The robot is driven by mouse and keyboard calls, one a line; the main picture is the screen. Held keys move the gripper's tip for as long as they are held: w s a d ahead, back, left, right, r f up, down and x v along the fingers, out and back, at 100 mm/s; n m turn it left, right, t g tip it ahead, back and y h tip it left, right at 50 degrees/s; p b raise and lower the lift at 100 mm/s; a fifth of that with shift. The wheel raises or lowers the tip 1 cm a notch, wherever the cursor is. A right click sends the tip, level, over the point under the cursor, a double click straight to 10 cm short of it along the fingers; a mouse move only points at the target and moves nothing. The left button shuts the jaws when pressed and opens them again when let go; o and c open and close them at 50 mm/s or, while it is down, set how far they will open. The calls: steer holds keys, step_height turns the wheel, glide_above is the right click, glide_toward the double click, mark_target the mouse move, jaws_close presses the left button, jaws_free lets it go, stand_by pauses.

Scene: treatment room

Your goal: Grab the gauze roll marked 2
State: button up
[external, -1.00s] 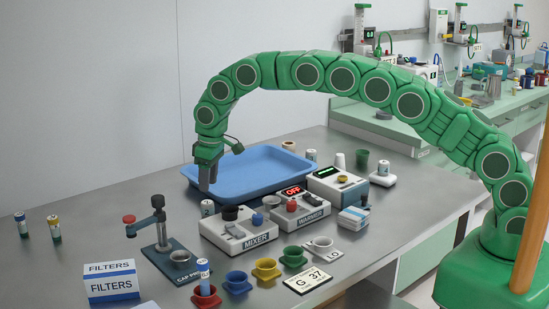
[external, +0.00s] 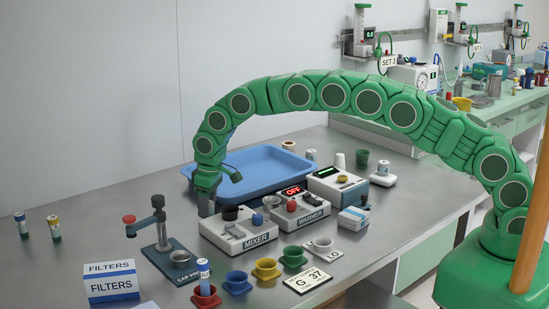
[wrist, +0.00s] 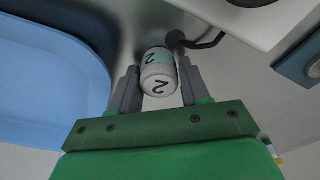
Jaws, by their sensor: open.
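The gauze roll marked 2 (wrist: 158,72) is a small white cylinder with a pale blue band and a dark 2 on its top and side. In the wrist view it stands between the two fingers of my gripper (wrist: 160,88), which are open on either side of it. I cannot tell whether either finger touches it. In the external view my gripper (external: 206,205) points down at the table behind the mixer, and it hides the roll there.
The mixer (external: 238,238) stands close in front of my gripper, with a dark cable near the roll. The blue tray (external: 265,165) is close behind. The warmer (external: 303,212) and cap press (external: 160,240) stand to either side. Open table lies to the left.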

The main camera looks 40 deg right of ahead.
steer(key=c, duration=0.7)
